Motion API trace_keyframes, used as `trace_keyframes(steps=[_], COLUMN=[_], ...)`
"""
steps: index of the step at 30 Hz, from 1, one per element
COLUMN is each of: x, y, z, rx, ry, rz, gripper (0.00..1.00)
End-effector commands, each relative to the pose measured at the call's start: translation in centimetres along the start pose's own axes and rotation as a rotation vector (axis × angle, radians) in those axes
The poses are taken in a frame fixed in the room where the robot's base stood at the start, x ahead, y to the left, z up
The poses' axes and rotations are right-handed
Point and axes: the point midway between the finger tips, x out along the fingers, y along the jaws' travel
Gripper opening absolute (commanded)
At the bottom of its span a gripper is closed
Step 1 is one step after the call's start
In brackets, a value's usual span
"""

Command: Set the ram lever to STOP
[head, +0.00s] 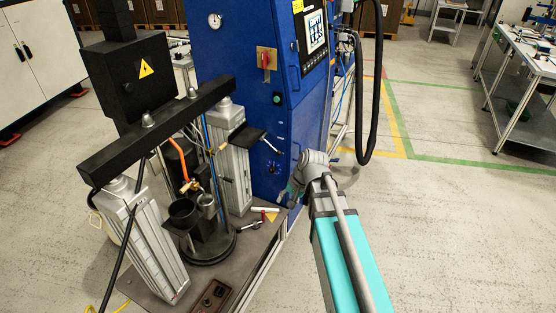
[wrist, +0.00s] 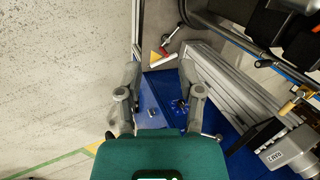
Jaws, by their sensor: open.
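A small dark rotary lever with pale marks around it sits on the lower front of the blue cabinet (head: 272,167); I take it as the ram lever (head: 273,168). Its label and setting are too small to read. In the wrist view a similar dark control (wrist: 181,105) shows on blue panel, near the right finger. My gripper (wrist: 160,72) is open with nothing between its fingers. In the head view it is mostly hidden by my wrist, close to the cabinet front and to the right of the lever. No contact with the lever is visible.
Two silver ram columns (head: 143,235) under a black crossbar (head: 160,130) stand left of the cabinet. A red-ended tool (head: 250,227) lies on the platform. Floor on the right is clear.

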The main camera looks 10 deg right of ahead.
Motion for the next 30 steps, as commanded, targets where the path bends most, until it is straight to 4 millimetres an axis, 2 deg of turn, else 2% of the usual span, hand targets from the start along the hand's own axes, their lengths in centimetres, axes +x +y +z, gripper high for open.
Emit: trace_keyframes(steps=[1, 3, 12, 23, 30], x=[1.8, 2.8, 6.0, 7.8, 8.0], y=[0.1, -0.3, -1.6, -1.4, 0.1], z=[-1.5, -2.9, -9.4, -17.9, -23.8], rx=[0.052, 0.129, 0.464, 0.858, 1.107], ry=[0.001, -0.002, -0.050, -0.189, -0.336], rz=[-0.045, -0.112, -0.396, -0.733, -0.952], gripper=[0.48, 0.48, 0.48, 0.48, 0.48])
